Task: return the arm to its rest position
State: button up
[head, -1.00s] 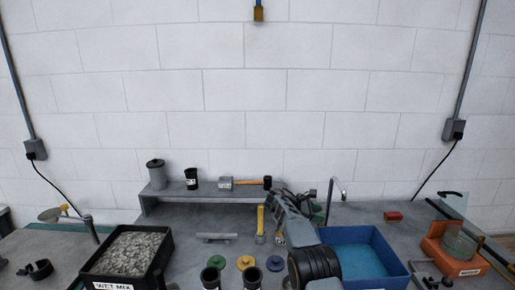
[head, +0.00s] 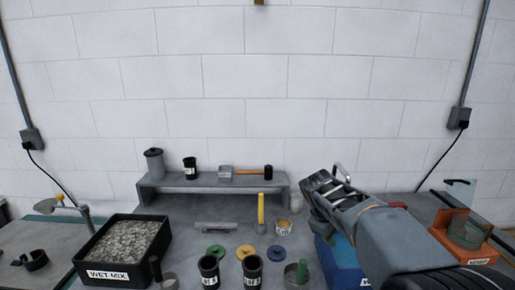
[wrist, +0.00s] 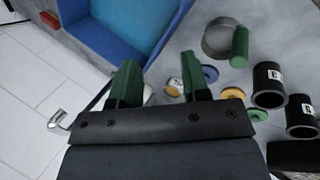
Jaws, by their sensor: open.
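My gripper shows in the wrist view (wrist: 157,75) with its two green fingers spread apart and nothing between them. In the head view my arm reaches in from the lower right, and its end is raised in front of the blue tray (head: 345,262), hiding much of it. The gripper's fingers are hard to make out there. The blue tray also shows at the upper left of the wrist view (wrist: 140,32), beyond the fingers.
Two black cups (head: 209,268) (head: 252,270) and coloured discs (head: 246,252) stand at the front. A wet mix tray (head: 80,255) is at left, an orange holder (head: 463,243) at right. A grey shelf (head: 212,187) holds a hammer (head: 250,172).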

jog(key=s+a+f+m+t+y+b, duration=0.1)
jog(key=s+a+f+m+y, duration=0.1)
jog(key=s, duration=0.7)
jog(key=s+a+f+m+y+b, duration=0.2)
jog(key=s+f+m, duration=0.3)
jog(key=s, duration=0.4)
jog(key=shift+a+f+t+y, duration=0.3)
jog(key=shift+f+t, duration=0.1)
jog(key=shift+f, duration=0.5)
